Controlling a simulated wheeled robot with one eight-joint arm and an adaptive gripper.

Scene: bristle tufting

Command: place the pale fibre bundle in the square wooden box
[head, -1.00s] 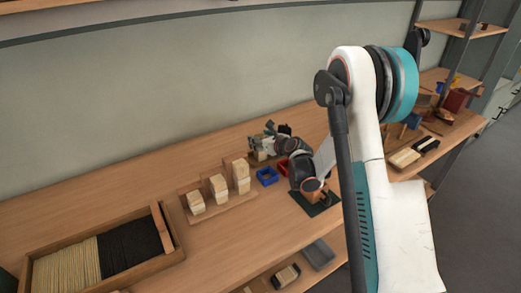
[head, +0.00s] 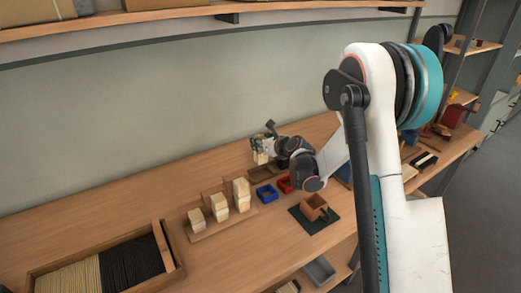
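My gripper (head: 261,143) is small and partly turned away at the back middle of the bench. It appears shut on a pale fibre bundle (head: 260,157), which hangs upright below it. The bundle is above a dark brown tray (head: 259,174) and looks clear of it. The square wooden box (head: 314,205) stands on a dark green mat (head: 325,221), to the right and nearer than my gripper. The box is open at the top; its inside is too small to read.
Small blue (head: 267,194) and red (head: 284,186) trays lie between the brown tray and the mat. A wooden rack (head: 213,229) with pale bundles stands to the left. A long wooden tray (head: 168,244) of pale and black fibres is at front left.

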